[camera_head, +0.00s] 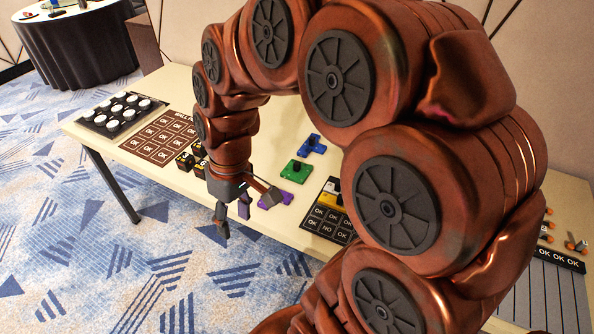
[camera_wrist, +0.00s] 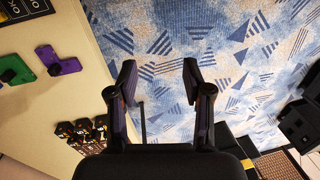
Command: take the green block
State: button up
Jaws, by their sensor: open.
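The green block (camera_head: 296,170) is a flat piece with a dark knob on top. It lies on the table between a blue block and a purple block. In the wrist view the green block (camera_wrist: 14,70) is at the left edge, partly cut off. My gripper (camera_head: 233,220) hangs at the table's front edge, to the left of the green block and apart from it. In the wrist view my gripper (camera_wrist: 160,82) has its fingers spread, with only carpet seen between them. It holds nothing.
A blue block (camera_head: 312,145) lies behind the green one, a purple block (camera_head: 274,195) in front. Dark cubes (camera_head: 187,161) stand left. An OK/NO panel (camera_head: 322,217) lies right. Further left are a brown board (camera_head: 160,137) and a tray of white discs (camera_head: 122,111).

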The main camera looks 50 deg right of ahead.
jog(key=w+d+f+t, duration=0.1)
jog(key=w+d+f, duration=0.1)
jog(key=w+d, duration=0.55)
jog(key=n+t, duration=0.1)
jog(key=t, duration=0.3)
send_near(297, 163)
notch_tip(297, 163, down, 2)
jog(key=shift+w+a+f+h, duration=0.25)
jog(key=shift+w+f+h, duration=0.05)
jog(key=shift+w, duration=0.15)
jog(key=shift+w+f, duration=0.1)
jog(key=shift+f, duration=0.15)
jog(key=shift+a+p+x, duration=0.2)
jog(key=shift+p+x, duration=1.2)
jog(key=shift+x, duration=1.55)
jog(key=shift+w+f, duration=0.3)
jog(key=shift+f, duration=0.15)
jog(key=shift+c, duration=0.3)
